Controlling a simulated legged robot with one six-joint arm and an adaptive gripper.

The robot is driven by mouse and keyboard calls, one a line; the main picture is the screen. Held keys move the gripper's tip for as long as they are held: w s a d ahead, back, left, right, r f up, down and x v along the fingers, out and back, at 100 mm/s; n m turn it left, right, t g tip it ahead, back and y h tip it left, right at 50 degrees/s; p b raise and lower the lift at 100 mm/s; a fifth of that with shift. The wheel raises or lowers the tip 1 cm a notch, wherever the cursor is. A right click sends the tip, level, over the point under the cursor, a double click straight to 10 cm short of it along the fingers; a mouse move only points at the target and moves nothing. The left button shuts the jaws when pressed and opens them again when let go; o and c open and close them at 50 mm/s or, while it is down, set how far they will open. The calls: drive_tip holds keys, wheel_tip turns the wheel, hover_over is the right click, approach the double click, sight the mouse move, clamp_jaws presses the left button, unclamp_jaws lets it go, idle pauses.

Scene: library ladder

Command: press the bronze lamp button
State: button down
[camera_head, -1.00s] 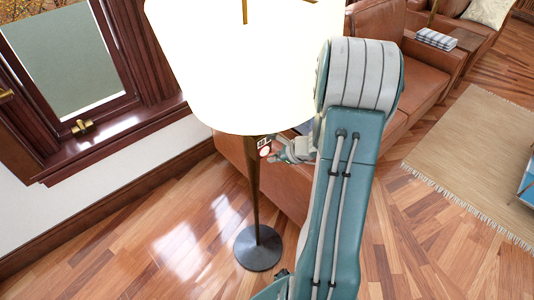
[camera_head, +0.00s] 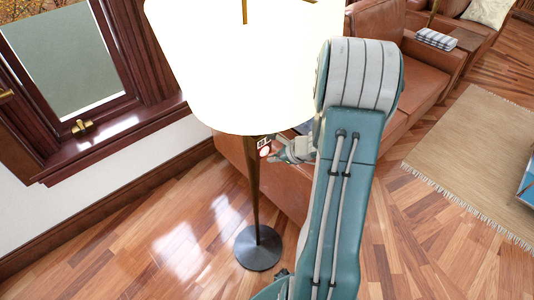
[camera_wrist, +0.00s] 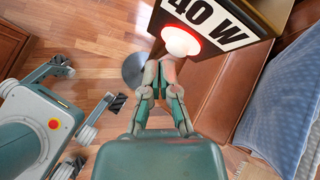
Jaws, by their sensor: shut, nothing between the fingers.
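A floor lamp with a large white shade (camera_head: 235,70) stands on a bronze pole (camera_head: 254,190) with a dark round base (camera_head: 258,248). A small box (camera_wrist: 248,18) marked "40 W" carries a round button (camera_wrist: 182,40) glowing white with a red rim. The button also shows small under the shade in the head view (camera_head: 265,151). My gripper (camera_wrist: 160,64) is shut and empty, its fingertips close below the button in the wrist view. I cannot tell whether they touch it. In the head view my gripper (camera_head: 274,156) is partly hidden behind my arm.
A brown leather sofa (camera_head: 388,88) stands behind the lamp and my arm. A window (camera_head: 70,60) with a dark wooden sill is at the left. A beige rug (camera_head: 480,150) lies at the right. Open wooden floor (camera_head: 130,250) is at the front left.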

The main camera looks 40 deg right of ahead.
drive_tip(key=shift+w, duration=0.1)
idle(0.3)
drive_tip(key=shift+w, duration=0.35)
idle(0.3)
drive_tip(key=shift+s+r, duration=0.1)
drive_tip(key=shift+s, duration=0.4)
drive_tip(key=s, duration=0.6)
drive_tip(key=shift+d, duration=0.2)
idle(0.3)
idle(0.4)
